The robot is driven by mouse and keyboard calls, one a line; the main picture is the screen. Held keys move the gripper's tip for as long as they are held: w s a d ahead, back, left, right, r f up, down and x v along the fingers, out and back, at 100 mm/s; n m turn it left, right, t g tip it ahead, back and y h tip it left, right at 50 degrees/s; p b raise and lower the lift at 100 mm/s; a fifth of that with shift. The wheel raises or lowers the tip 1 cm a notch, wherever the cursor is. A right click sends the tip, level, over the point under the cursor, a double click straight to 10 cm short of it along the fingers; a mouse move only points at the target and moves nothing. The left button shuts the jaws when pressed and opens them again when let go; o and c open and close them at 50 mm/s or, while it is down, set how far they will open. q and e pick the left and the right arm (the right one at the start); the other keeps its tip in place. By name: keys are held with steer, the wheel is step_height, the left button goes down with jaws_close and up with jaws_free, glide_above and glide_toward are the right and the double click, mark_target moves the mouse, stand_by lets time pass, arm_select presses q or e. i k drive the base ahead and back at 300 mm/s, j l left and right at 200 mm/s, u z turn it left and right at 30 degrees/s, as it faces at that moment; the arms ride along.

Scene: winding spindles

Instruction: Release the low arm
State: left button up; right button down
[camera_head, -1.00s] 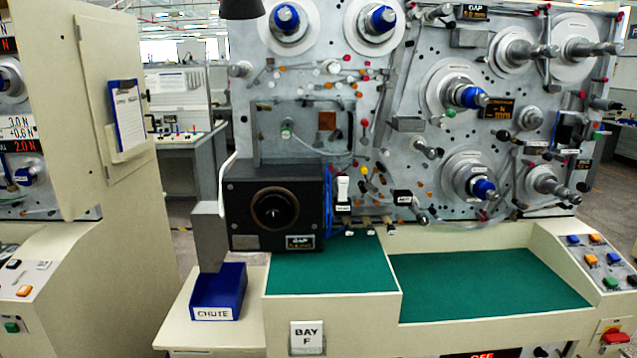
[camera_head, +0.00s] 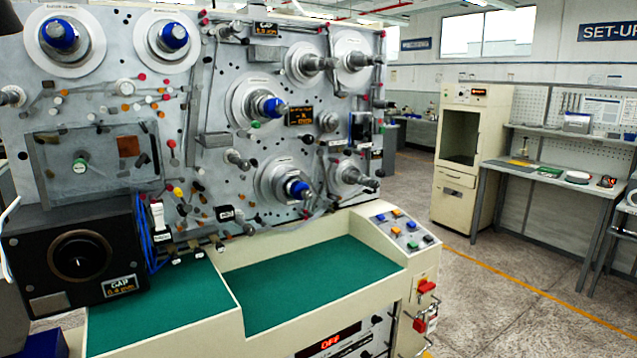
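The winding machine's grey panel (camera_head: 215,185) fills the left and middle of the head view. Low on it are a blue-tipped spindle (camera_head: 296,188) and a silver-tipped spindle (camera_head: 357,178). Above them sit another blue-tipped spindle (camera_head: 270,106) and two silver-tipped ones near the top right. Thin metal bars and small rollers lie around the low spindles. I cannot tell which of them is the low arm or how it is held. A black label plate (camera_head: 225,213) sits left of the low blue-tipped spindle, its text too small to read. Neither gripper is in view.
A green-topped ledge (camera_head: 310,290) runs below the panel, with a button console (camera_head: 404,228) at its right end. A black gap box (camera_head: 75,250) stands at left. A cream cabinet (camera_head: 455,189) and set-up bench (camera_head: 555,182) stand behind. The floor at right is open.

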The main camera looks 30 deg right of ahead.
mark_target(320, 153)
steer(key=i+l, duration=0.1)
steer(key=l, duration=0.45)
steer(key=i+l, duration=0.1)
steer(key=l, duration=0.95)
steer(key=i+l, duration=0.15)
steer(key=l, duration=0.4)
steer(key=i+l, duration=0.1)
steer(key=l, duration=0.45)
